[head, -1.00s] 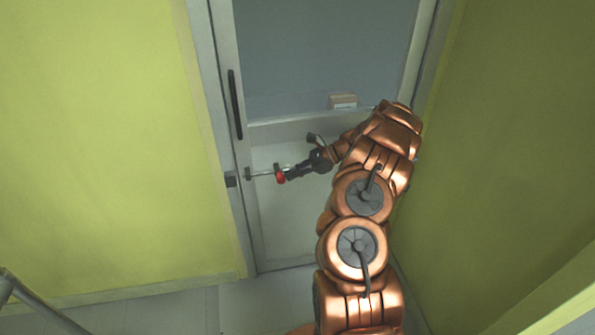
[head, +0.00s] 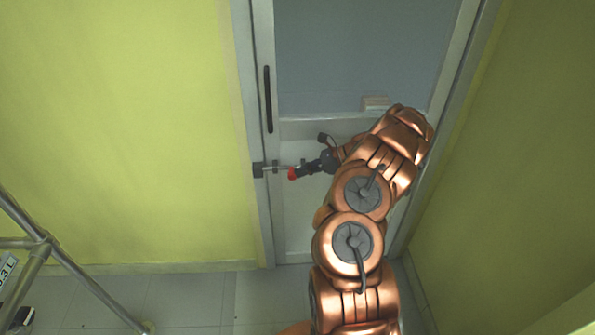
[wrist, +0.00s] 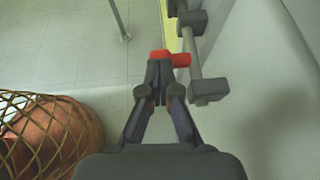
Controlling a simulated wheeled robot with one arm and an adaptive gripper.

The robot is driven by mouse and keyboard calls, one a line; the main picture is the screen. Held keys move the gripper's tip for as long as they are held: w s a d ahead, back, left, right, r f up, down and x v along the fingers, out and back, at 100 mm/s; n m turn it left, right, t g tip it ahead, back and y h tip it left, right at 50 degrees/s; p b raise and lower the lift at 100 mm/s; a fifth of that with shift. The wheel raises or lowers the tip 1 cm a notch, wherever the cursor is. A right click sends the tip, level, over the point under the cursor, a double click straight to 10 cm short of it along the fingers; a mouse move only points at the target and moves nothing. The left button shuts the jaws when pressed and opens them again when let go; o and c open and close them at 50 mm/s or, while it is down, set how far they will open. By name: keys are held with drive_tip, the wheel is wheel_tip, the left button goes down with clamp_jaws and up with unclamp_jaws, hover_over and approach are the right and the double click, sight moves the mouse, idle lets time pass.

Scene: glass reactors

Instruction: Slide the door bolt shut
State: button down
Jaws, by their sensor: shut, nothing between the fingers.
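The door bolt (head: 283,168) is a pale rod running level across the lower door (head: 310,215), with a red knob (head: 292,174). Its left end reaches the dark keeper (head: 258,170) on the door frame. My gripper (head: 297,172) is at the knob's right side, its fingers shut with nothing between them. In the wrist view the fingertips (wrist: 160,66) are against or very close to the red knob (wrist: 178,58); contact is unclear. The grey rod (wrist: 194,58) passes through a near bracket (wrist: 207,90) and a far bracket (wrist: 192,20).
A black vertical handle (head: 268,99) is above the bolt. Yellow walls flank the door on the left (head: 120,130) and right (head: 510,160). A metal tube frame (head: 60,255) stands at lower left. The tiled floor (head: 190,300) between is clear.

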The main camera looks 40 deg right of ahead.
drive_tip(key=shift+a, duration=0.1)
drive_tip(key=v, duration=1.4)
idle(0.5)
